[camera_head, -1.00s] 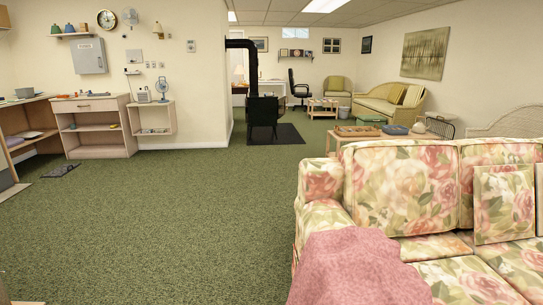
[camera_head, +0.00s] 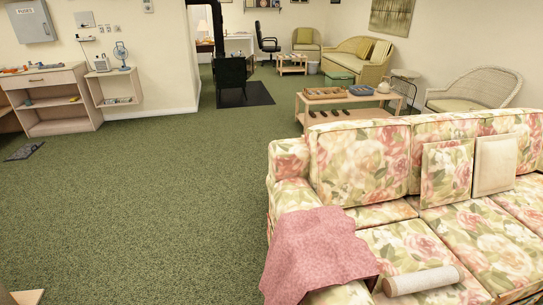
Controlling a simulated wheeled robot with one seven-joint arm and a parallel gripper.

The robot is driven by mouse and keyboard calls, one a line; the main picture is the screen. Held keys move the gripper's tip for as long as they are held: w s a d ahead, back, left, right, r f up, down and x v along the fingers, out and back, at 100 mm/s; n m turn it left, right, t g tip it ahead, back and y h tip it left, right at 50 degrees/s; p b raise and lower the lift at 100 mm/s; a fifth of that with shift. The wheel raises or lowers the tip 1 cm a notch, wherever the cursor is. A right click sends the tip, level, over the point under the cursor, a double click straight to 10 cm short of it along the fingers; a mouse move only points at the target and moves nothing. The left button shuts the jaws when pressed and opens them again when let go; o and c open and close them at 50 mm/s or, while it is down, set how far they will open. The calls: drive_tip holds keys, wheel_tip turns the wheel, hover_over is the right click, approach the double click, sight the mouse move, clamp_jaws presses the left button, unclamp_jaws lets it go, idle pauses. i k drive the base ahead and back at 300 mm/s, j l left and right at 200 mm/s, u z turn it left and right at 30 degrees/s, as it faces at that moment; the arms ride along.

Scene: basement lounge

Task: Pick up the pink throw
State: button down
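The pink throw (camera_head: 315,252) is draped over the near left arm of the floral sofa (camera_head: 361,160). It hangs down the arm's outer side and its right edge reaches the seat. A small light wooden-looking shape (camera_head: 26,297) shows at the bottom left corner; I cannot tell what it is. My gripper is not in view.
A rolled cream item (camera_head: 422,280) lies on the seat right of the throw, and cushions (camera_head: 446,172) lean on the backrest. A wooden table (camera_head: 345,103) stands behind the sofa. The green carpet (camera_head: 150,200) left of the sofa is clear.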

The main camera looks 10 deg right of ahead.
sight(318, 249)
drive_tip(key=i+j+u, duration=0.25)
drive_tip(key=j, duration=0.25)
drive_tip(key=i+j+u, duration=0.25)
drive_tip(key=j, duration=0.2)
drive_tip(key=i+j+u, duration=0.25)
drive_tip(key=i+j+z, duration=0.15)
drive_tip(key=i, duration=0.4)
drive_tip(key=i+j+z, duration=0.15)
drive_tip(key=i+j, duration=0.3)
drive_tip(key=i+z, duration=0.25)
drive_tip(key=i, duration=0.15)
drive_tip(key=i+j+z, duration=0.2)
drive_tip(key=i, duration=0.25)
drive_tip(key=i+j+z, duration=0.1)
drive_tip(key=i+z, duration=0.15)
drive_tip(key=i, duration=0.15)
drive_tip(key=i+j+z, duration=0.2)
drive_tip(key=i, duration=0.2)
drive_tip(key=i+j+z, duration=0.25)
drive_tip(key=i+z, duration=0.25)
drive_tip(key=i+j+z, duration=0.2)
drive_tip(key=j+z, duration=0.25)
drive_tip(key=i+j+z, duration=0.3)
drive_tip(key=z, duration=0.2)
drive_tip(key=i+j+z, duration=0.1)
drive_tip(key=j+z, duration=0.4)
drive_tip(key=j, duration=0.15)
drive_tip(key=l, duration=0.55)
drive_tip(key=k, duration=0.05)
